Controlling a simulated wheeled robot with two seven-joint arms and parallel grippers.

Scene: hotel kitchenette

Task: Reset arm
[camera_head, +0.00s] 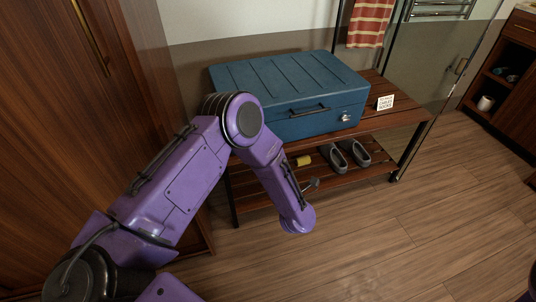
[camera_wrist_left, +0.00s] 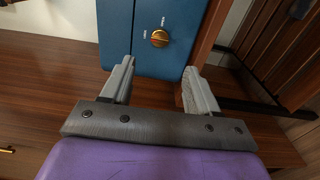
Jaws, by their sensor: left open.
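My left arm (camera_head: 185,185) comes in from the left in the head view and bends down in front of the bench. Its fingers cannot be made out there. In the left wrist view my left gripper (camera_wrist_left: 160,90) has its two grey fingers apart, with nothing held between them. Beyond the fingertips is the blue case (camera_wrist_left: 175,50) with a round brass-coloured knob (camera_wrist_left: 160,38); I cannot tell whether they touch it. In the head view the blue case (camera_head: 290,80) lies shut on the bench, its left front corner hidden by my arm. My right gripper is not seen.
The slatted wooden bench (camera_head: 400,112) carries a small white sign (camera_head: 385,102). Grey shoes (camera_head: 345,156) and a yellow item (camera_head: 303,160) are on its lower shelf. A tall wooden cabinet (camera_head: 60,110) stands close at left. The floor (camera_head: 400,230) at front right is clear.

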